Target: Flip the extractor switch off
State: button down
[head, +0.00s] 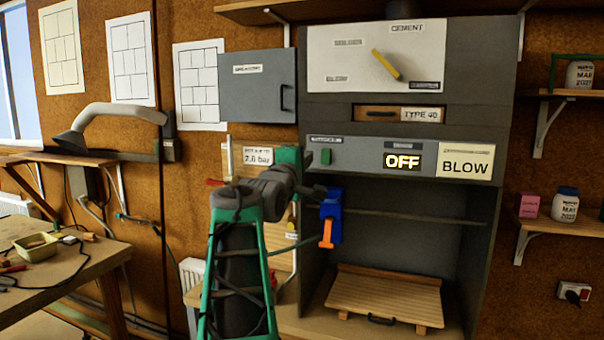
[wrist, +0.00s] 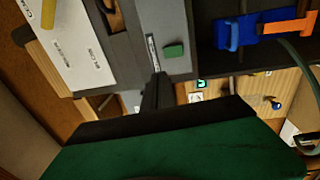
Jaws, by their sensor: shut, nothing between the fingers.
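A small green switch (head: 326,157) sits at the left end of the grey panel below the hood, under a narrow label too small to read. A lit display (head: 402,161) on the same panel reads OFF. In the wrist view, the green switch (wrist: 174,51) stands out from the grey panel beside its label strip. My gripper (wrist: 157,78) is shut and empty, with its dark fingertips near the panel edge, just below and left of the switch in that view. I see a gap to the switch. In the head view, my green arm hides part of the wall left of the hood.
A blue holder with an orange part (head: 330,216) hangs below the panel, close to my arm. A yellow lever (head: 385,64) is on the white board above. A grey cabinet (head: 258,86) is at the left. A wooden slatted board (head: 385,293) lies inside the hood.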

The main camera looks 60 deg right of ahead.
jog(key=shift+s+a+r+b, duration=0.1)
jog(key=shift+s+a+b, duration=0.05)
jog(key=shift+a, duration=0.7)
jog(key=shift+s+a+r+b, duration=0.1)
jog(key=shift+a+b, duration=0.05)
jog(key=shift+a, duration=0.65)
